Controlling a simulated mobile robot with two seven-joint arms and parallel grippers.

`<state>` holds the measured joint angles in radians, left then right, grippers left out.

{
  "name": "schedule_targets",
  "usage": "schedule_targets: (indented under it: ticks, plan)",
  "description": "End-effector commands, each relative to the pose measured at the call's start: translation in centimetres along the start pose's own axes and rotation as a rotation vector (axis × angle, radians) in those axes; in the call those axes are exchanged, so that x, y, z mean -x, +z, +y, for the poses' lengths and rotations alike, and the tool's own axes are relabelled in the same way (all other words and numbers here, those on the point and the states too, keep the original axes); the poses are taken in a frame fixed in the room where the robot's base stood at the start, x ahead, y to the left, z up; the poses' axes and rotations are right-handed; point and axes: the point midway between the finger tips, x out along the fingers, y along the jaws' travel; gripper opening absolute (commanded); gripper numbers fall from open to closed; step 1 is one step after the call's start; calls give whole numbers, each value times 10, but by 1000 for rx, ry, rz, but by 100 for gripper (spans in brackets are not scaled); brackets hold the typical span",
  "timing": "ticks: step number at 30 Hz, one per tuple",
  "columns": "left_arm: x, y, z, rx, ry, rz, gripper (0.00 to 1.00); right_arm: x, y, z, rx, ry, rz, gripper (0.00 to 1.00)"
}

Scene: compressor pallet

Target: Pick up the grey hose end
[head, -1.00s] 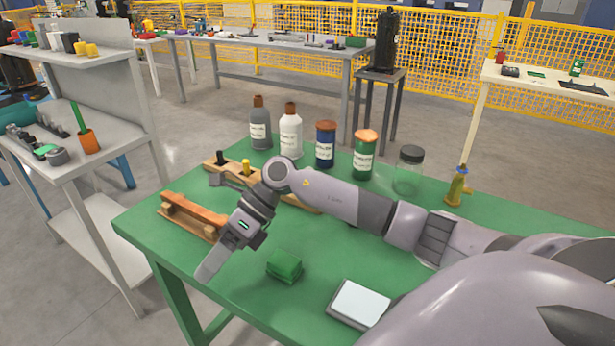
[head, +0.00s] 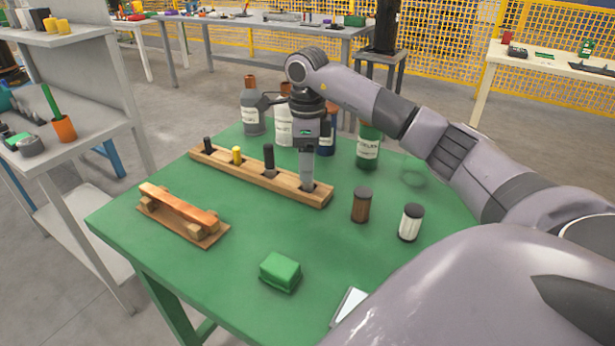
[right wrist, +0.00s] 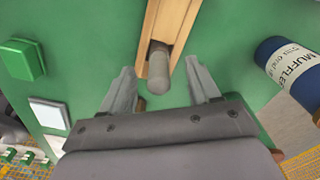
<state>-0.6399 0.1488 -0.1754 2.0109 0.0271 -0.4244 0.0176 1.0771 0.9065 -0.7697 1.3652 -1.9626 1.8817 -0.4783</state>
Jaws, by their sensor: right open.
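A wooden rack (head: 240,175) lies across the green table with several pegs in it: a small black one (head: 208,144), a yellow one (head: 237,155) and a taller dark one (head: 269,158). My right gripper (head: 307,184) points down at the rack's right end, its jaws open. In the right wrist view, a grey rounded cylinder, which looks like the grey hose end (right wrist: 159,74), stands in the rack (right wrist: 170,22) between the two fingers, with gaps on both sides. In the head view the gripper hides it. My left gripper is not in view.
Bottles stand behind my right arm, including a grey one (head: 252,112) and a green one (head: 368,147). Brown (head: 361,204) and white (head: 411,222) small jars stand right of the rack. A green block (head: 280,271) and a wooden piece (head: 178,209) lie in front.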

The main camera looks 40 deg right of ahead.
Motion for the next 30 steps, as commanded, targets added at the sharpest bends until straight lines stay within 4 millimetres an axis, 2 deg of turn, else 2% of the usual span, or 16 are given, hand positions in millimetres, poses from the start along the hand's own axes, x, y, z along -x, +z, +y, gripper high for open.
schedule_targets:
  ticks: [6, 15, 17, 18, 21, 30]
  plan:
    - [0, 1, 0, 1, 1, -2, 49, -30, -2, 2, 0, 1, 1, 61]
    - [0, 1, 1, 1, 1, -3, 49, -35, -1, 2, 1, 0, -2, 61]
    - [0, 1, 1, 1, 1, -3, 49, -35, -1, 2, 1, 0, -1, 45]
    - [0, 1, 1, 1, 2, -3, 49, -34, -1, 2, 1, 0, -1, 32]
    - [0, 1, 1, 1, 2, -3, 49, -34, -1, 2, 1, 0, -1, 1]
    - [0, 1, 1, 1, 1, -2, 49, -33, -1, 2, 1, 0, -2, 1]
